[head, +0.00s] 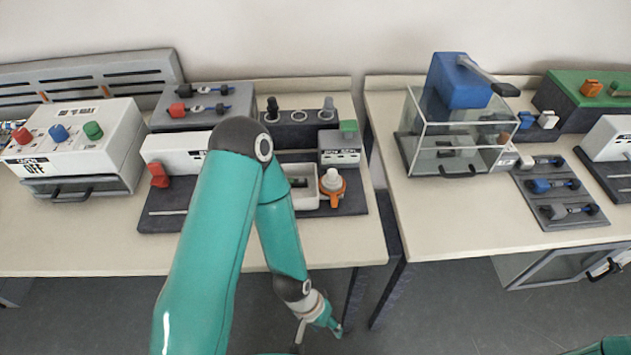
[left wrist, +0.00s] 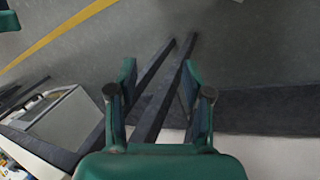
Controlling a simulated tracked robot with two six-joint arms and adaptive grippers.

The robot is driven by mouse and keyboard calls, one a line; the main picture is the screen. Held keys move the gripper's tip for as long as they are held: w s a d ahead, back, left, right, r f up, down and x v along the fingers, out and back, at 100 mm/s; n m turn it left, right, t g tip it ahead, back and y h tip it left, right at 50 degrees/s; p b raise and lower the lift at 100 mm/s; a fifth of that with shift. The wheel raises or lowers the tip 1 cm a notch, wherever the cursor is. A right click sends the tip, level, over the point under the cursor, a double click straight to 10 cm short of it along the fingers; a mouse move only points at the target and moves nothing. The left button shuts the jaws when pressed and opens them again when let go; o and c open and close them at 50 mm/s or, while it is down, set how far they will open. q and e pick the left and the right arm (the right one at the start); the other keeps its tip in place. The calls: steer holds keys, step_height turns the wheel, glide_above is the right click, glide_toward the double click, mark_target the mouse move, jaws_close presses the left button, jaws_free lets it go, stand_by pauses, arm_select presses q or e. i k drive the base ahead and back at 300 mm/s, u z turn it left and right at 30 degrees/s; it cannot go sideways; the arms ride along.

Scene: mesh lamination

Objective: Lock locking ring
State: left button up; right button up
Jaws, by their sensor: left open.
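An orange ring (head: 333,193), which looks like the locking ring, sits around the base of a white knobbed part on the dark plate of the left table. An orange tab sticks out from its lower side. Whether it is locked cannot be told. My left gripper (head: 320,332) hangs in front of the left table's front edge, below and apart from the ring. In the left wrist view my left gripper (left wrist: 160,95) is open, with nothing between its fingers. The ring is not seen in that view. My right gripper is not in view.
A white open box (head: 305,199) stands just left of the ring. A grey unit with a green button (head: 340,150) stands behind it. My left arm covers part of the left table (head: 365,240). A gap separates it from the right table (head: 440,220), which carries a glass case (head: 440,140).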

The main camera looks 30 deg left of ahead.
mark_target(334, 199)
steer(key=u, duration=1)
steer(key=k, duration=1.6)
steer(key=z, duration=0.4)
steer(key=i, duration=1)
steer(key=u, duration=0.05)
